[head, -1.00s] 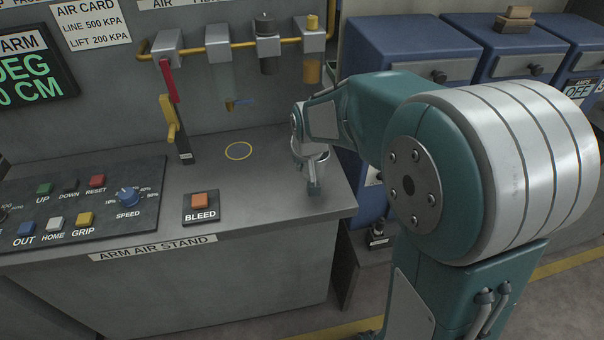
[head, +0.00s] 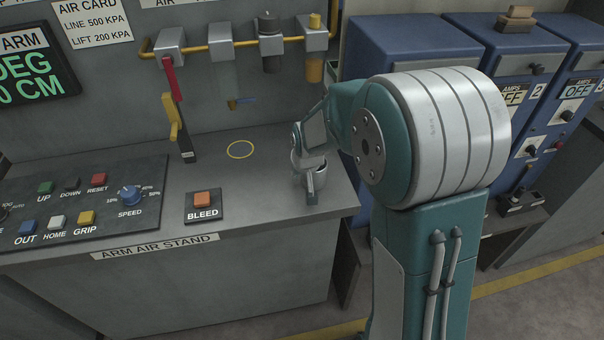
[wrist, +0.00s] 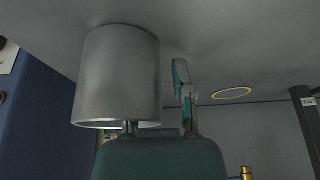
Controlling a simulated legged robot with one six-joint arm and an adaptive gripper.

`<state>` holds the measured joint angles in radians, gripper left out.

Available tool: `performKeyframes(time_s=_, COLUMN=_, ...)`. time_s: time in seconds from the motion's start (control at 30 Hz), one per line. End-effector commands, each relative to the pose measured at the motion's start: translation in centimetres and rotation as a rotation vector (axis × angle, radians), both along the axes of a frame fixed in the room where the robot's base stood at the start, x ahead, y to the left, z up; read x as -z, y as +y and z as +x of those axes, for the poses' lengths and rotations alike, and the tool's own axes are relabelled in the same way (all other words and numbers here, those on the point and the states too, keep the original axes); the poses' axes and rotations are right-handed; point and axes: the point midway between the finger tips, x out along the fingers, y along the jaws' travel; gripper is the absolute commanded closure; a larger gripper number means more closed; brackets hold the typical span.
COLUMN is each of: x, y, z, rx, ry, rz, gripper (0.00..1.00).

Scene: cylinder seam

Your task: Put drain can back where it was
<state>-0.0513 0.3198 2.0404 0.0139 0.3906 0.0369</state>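The drain can is a plain grey metal cylinder (head: 321,177) at the right end of the bench, near its front corner. In the wrist view, which looks upside down, the can (wrist: 117,75) fills the left side, close to the bench surface. My gripper (head: 309,178) is at the can. One finger (wrist: 184,85) shows beside the can with a gap to its wall. The other finger is mostly hidden by the can, and I cannot tell whether it is inside or behind. The gripper looks open. A yellow ring (head: 241,150) marks an empty spot on the bench; it also shows in the wrist view (wrist: 232,93).
A hanging clear bowl with a drain (head: 243,103) is above and behind the ring. A red and yellow lever (head: 176,115) stands left of it. The BLEED button (head: 202,201) and control panel (head: 85,208) are at the front left. Blue cabinets (head: 400,50) stand right.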

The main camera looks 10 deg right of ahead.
Motion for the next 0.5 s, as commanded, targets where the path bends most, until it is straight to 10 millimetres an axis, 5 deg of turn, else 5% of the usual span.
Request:
performKeyframes(time_s=0.33, x=-0.1, y=-0.1, z=0.0, rx=0.0, ry=-0.001, rz=0.001, gripper=0.57)
performKeyframes(time_s=0.5, x=-1.7, y=0.0, z=-0.5, rx=0.0, ry=-0.004, rz=0.0, gripper=0.57)
